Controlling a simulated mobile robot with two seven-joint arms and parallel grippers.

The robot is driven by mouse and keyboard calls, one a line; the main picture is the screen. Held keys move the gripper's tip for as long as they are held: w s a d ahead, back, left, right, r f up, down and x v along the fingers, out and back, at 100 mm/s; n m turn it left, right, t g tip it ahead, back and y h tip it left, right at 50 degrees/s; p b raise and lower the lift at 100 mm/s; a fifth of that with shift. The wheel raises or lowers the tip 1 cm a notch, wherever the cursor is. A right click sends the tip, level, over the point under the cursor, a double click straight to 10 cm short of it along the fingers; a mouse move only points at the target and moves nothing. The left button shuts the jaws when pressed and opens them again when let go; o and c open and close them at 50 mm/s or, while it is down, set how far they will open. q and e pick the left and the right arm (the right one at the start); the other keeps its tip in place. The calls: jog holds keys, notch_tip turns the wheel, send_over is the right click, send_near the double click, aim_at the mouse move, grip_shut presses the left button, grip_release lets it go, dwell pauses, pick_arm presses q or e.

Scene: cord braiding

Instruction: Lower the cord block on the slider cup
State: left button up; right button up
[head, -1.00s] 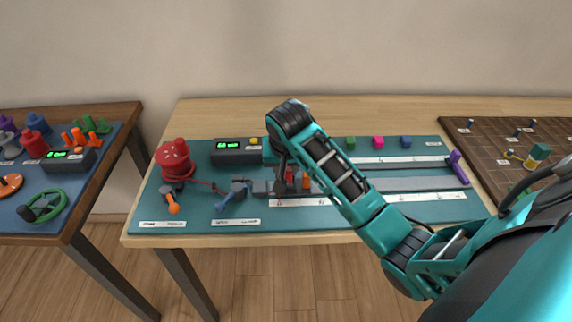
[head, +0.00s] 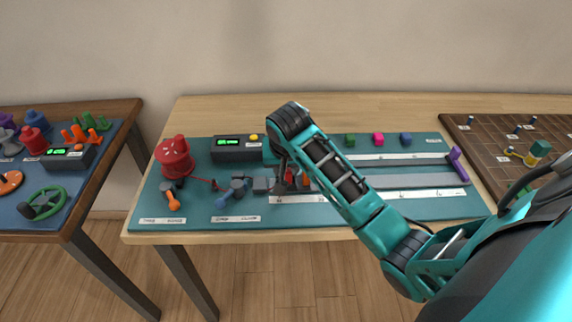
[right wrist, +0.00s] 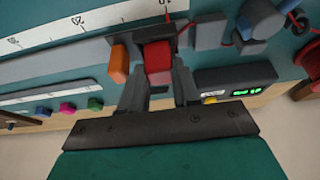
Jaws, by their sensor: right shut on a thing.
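The cord block (right wrist: 158,62), a red block, is between the fingers of my right gripper (right wrist: 158,88), which is shut on it. It also shows in the head view (head: 291,173), partly behind my arm. The dark slider cup (right wrist: 184,38) is right at the block in the right wrist view; whether the block touches its floor cannot be told. An orange piece (right wrist: 119,58) stands beside the block. Red cord (right wrist: 168,8) shows beyond it. In the head view my right gripper (head: 285,178) is over the grey rail (head: 400,183). My left gripper is not in view.
A red spool (head: 174,158) stands at the board's left. A blue lever (head: 230,195) and a grey block (head: 262,186) lie left of the gripper. A display box (head: 237,150) and small coloured cubes (head: 378,139) are behind. A purple piece (head: 457,166) stands at the rail's right end.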

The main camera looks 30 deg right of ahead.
jog(key=shift+f, duration=0.4)
jog(key=o, duration=1.1)
jog(key=shift+c, duration=0.2)
jog(key=shift+r, duration=4.05)
